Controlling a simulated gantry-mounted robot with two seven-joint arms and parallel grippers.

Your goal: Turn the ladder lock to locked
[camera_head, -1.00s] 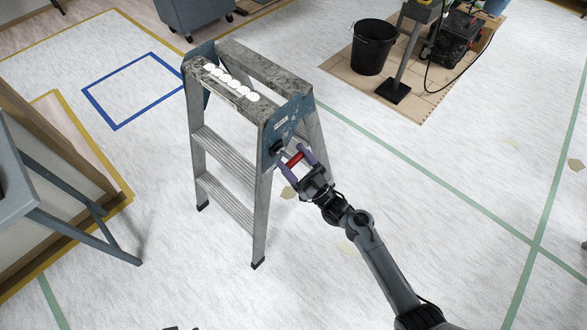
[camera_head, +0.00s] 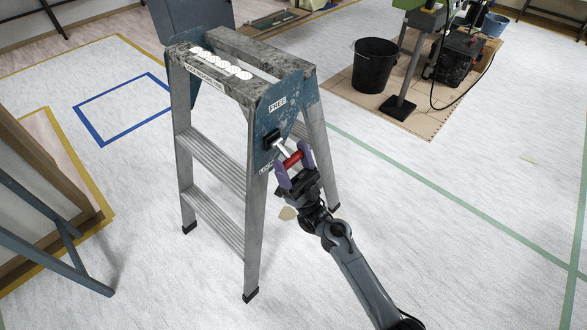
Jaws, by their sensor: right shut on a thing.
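A grey metal stepladder (camera_head: 213,165) stands upright on the floor. A worn blue plate (camera_head: 273,125) on its right side carries a "FREE" label (camera_head: 277,104) near the top and a partly hidden label, apparently "LOCK" (camera_head: 265,167), near the bottom. The ladder lock is a black pivot (camera_head: 272,140) with a metal lever (camera_head: 281,149) and a red grip (camera_head: 293,160). The lever slants down and right, away from both labels' lettering. My right gripper (camera_head: 293,163) is shut on the red grip, its purple fingers on either side. My left gripper is out of view.
A black bucket (camera_head: 375,65) and a machine on a post stand on a brown board (camera_head: 440,112) at the back right. A wooden panel (camera_head: 45,165) with grey struts stands at the left.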

